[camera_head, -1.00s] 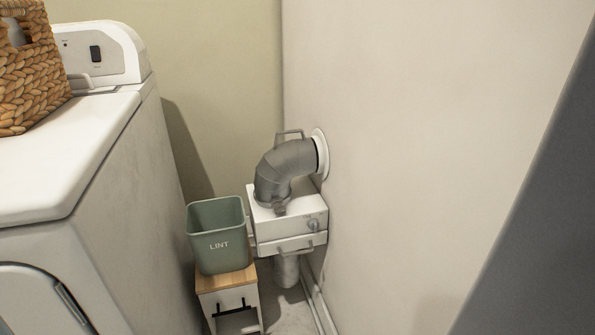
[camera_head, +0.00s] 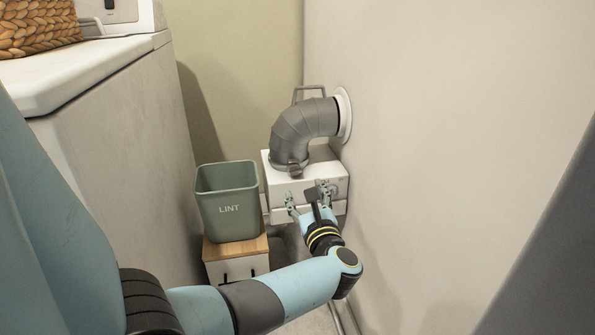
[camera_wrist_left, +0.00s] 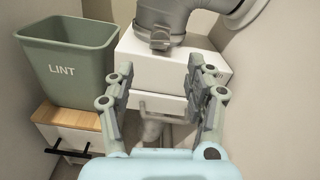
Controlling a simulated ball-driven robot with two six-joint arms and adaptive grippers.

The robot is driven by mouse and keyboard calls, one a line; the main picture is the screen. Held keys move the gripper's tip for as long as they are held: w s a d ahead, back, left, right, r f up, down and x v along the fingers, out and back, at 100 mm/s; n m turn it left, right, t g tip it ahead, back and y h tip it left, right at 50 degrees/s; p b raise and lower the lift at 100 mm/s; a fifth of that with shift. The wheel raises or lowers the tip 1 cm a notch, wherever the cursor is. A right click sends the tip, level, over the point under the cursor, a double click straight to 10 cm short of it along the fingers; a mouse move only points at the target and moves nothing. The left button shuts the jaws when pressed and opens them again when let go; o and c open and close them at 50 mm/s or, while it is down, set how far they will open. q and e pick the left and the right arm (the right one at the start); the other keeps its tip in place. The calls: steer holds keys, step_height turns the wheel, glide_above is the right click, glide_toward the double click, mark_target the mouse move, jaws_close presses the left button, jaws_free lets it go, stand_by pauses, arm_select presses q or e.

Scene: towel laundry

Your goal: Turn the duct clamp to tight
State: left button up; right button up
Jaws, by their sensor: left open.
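The grey duct elbow (camera_head: 305,125) runs from the wall collar down to the white box. The clamp (camera_head: 291,169) is a grey band round its lower end with a small front tab; the tab also shows in the wrist view (camera_wrist_left: 159,39). I cannot tell how tight it is. My left gripper (camera_head: 307,194) is open and empty in front of the white box (camera_head: 283,186), below the clamp. In the wrist view its two fingers (camera_wrist_left: 160,68) stand apart either side of the box front. They hide the box's front knob there. My right gripper is out of view.
A green LINT bin (camera_head: 228,212) stands on a small wood-topped cabinet (camera_head: 222,249) left of the box. The dryer (camera_head: 125,125) with a wicker basket (camera_head: 35,25) is farther left. The bare wall (camera_head: 430,130) is close on the right.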

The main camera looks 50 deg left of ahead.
mark_target(296, 172)
arm_select(q)
steer(key=b+x, duration=0.1)
steer(key=x, duration=0.6)
steer(key=shift+w+a+f, duration=0.1)
steer(key=shift+w+a, duration=0.1)
steer(key=shift+a, duration=0.15)
steer(key=shift+w+a, duration=0.25)
steer(key=shift+a, duration=0.2)
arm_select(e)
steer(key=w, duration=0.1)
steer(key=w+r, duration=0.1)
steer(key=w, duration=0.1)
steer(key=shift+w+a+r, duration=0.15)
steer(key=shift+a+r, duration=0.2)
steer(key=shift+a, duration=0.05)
